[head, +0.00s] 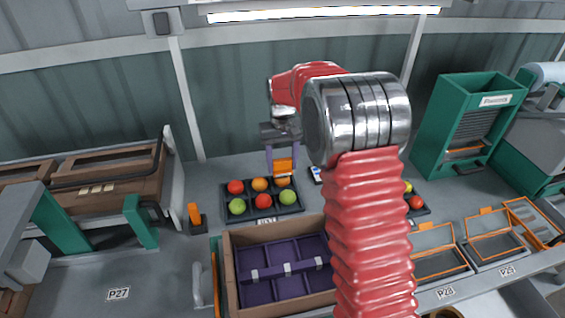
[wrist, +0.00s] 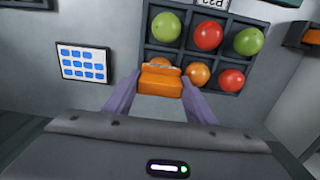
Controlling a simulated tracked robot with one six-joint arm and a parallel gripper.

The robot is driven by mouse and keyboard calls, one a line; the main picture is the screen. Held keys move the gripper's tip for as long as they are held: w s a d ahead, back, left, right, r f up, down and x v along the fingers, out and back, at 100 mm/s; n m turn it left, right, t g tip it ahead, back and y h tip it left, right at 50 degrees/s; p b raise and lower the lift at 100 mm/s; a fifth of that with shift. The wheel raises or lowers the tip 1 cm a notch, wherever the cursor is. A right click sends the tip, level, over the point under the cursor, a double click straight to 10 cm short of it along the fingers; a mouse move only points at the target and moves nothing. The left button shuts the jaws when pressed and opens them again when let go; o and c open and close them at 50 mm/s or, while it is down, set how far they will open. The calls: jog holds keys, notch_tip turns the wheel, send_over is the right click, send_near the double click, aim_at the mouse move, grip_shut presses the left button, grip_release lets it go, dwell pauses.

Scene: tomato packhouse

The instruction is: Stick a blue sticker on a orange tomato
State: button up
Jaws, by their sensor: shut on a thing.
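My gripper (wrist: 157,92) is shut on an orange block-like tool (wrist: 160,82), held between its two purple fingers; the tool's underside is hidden. It hangs over the back right corner of the dark tomato tray (head: 229,218) in the head view. One orange tomato (wrist: 161,61) is mostly hidden behind the tool; I cannot tell whether they touch. Another orange tomato (wrist: 198,74) sits beside it, with a red tomato (wrist: 232,79) past that. A sheet of blue stickers (wrist: 82,82) lies left of the tray in the wrist view. I see no sticker on the visible tomatoes.
Green and red tomatoes fill the tray's other row, including a red tomato (wrist: 208,32). A wooden crate with purple compartments (head: 228,262) stands in front of the tray. An orange upright piece on a dark base (head: 195,213) stands left. A second tray (head: 424,211) is partly behind my arm.

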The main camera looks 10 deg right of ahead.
jog(key=shift+f, duration=0.45)
dwell(0.9)
jog(key=shift+r, duration=0.1)
jog(key=shift+r, duration=3.45)
